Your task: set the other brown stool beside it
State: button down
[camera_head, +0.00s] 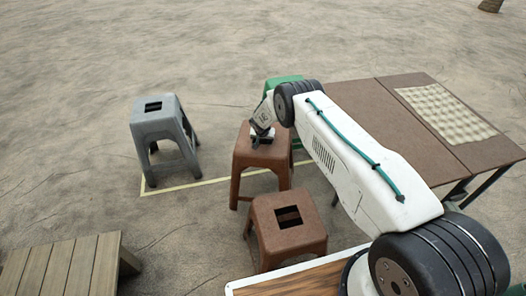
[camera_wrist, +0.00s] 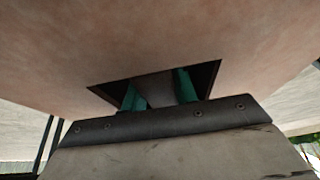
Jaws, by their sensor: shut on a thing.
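Two brown stools stand near each other in the head view. The farther brown stool (camera_head: 250,161) is under my gripper (camera_head: 262,138), which is shut on its seat at the slot. In the wrist view the brown seat (camera_wrist: 150,45) fills the upper part, and my gripper's green fingers (camera_wrist: 160,92) reach into its dark slot, with a bar between them. The nearer brown stool (camera_head: 268,215) stands upright in front, its slot open and empty. I cannot tell whether the held stool's feet touch the ground.
A grey stool (camera_head: 157,113) stands at the left by a pale yellow ground line (camera_head: 203,184). A green stool (camera_head: 283,80) is partly hidden behind my arm. A brown table (camera_head: 372,92) with a woven mat (camera_head: 445,110) is at right. A slatted wooden top (camera_head: 62,268) is at lower left.

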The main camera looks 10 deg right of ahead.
aim_at(262, 142)
notch_tip(262, 142, down, 6)
dwell(0.5)
jog(key=shift+w+f, duration=0.1)
jog(key=shift+f, duration=0.15)
jog(key=c, duration=1.1)
grip_release()
jog(key=v, duration=1.2)
jog(key=shift+s+a, duration=0.1)
jog(key=shift+s, duration=0.1)
